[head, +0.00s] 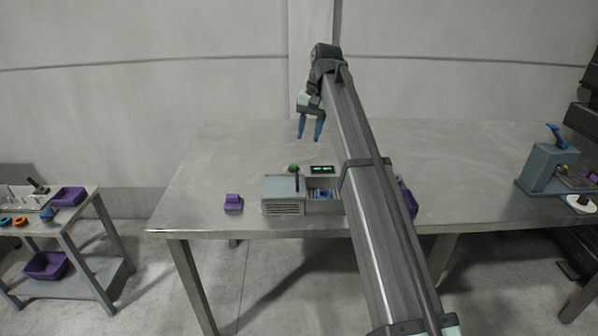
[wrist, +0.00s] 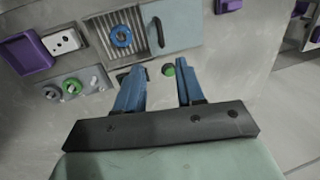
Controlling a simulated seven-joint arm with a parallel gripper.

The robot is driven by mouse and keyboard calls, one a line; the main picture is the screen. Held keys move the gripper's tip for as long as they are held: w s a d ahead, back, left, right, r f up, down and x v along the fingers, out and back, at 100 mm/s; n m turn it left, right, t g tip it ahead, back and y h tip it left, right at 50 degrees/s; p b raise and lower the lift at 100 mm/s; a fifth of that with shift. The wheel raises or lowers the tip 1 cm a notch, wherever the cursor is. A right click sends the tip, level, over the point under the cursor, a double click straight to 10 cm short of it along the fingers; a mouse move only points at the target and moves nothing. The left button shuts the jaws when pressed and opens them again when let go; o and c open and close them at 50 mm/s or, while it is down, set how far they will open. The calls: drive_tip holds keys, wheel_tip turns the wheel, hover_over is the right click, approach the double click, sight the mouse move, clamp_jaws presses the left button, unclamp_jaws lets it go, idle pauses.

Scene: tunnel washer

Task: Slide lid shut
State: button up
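The washer (head: 283,209) stands near the table's front edge. Its pale blue-grey lid (head: 283,187) sits over the left part, leaving the ribbed compartment on the right uncovered, with a blue ring (head: 323,194) inside. The wrist view shows the lid (wrist: 182,28), its dark upright handle (wrist: 158,32) and the blue ring (wrist: 121,36) in the open compartment. My gripper (head: 310,139) is open and empty, raised behind the washer. In the wrist view its blue fingers (wrist: 160,68) point toward the washer, apart from the lid handle. Part of the washer's right side is hidden by my arm.
A green button (wrist: 168,71) and lit display (head: 321,169) are at the washer's back. A purple block (head: 233,202) lies to its left. A purple tray (wrist: 24,53) and white block (wrist: 64,42) lie on the other side. The table behind is mostly clear.

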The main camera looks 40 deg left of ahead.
sight(298, 177)
drive_tip(key=f, duration=0.4)
drive_tip(key=s+a+f, duration=0.1)
drive_tip(key=f, duration=0.4)
drive_tip(key=s+a+f, duration=0.1)
drive_tip(key=f, duration=0.3)
drive_tip(key=shift+f, duration=0.2)
clamp_jaws()
drive_tip(key=shift+w, duration=0.1)
idle(0.3)
